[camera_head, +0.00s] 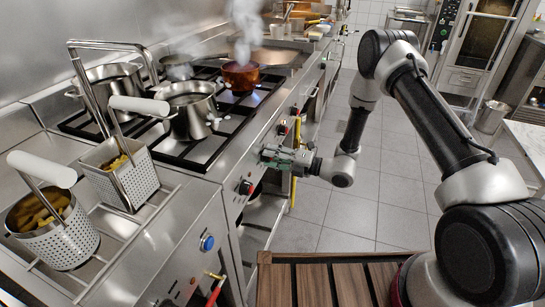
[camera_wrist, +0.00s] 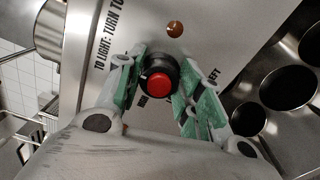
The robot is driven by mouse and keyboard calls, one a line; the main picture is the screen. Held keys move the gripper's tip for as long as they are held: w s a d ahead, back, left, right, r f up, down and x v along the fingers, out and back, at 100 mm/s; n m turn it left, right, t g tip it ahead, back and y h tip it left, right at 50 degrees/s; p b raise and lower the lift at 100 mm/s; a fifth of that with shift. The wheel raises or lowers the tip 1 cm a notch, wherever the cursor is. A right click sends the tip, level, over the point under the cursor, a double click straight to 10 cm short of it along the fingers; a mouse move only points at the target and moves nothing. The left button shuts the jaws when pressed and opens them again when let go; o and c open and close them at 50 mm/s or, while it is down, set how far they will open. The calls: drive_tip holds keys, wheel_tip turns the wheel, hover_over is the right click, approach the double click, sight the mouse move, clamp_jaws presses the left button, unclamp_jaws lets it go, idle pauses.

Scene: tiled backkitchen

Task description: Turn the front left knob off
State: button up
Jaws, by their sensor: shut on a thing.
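The knob (camera_wrist: 158,82) is black with a red round centre. In the wrist view it sits between my gripper's green-padded fingers, which touch its sides. A panel label by the right finger is partly covered; "EFT" can be read. My gripper (camera_head: 272,154) is shut on this knob at the stove's front panel in the head view, where the gripper hides the knob. Another red-centred knob (camera_head: 245,188) is nearer on the same panel, and more knobs (camera_head: 283,128) lie farther along it.
The stove top holds steel pots (camera_head: 190,108) and a steaming copper-coloured pot (camera_head: 241,76). Fryer baskets (camera_head: 122,172) with food stand at left. A wooden slatted surface (camera_head: 335,285) is in front. Tiled floor (camera_head: 390,190) is clear at right.

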drive_tip(key=o, duration=1)
drive_tip(key=shift+d, duration=0.1)
drive_tip(key=v, duration=1.2)
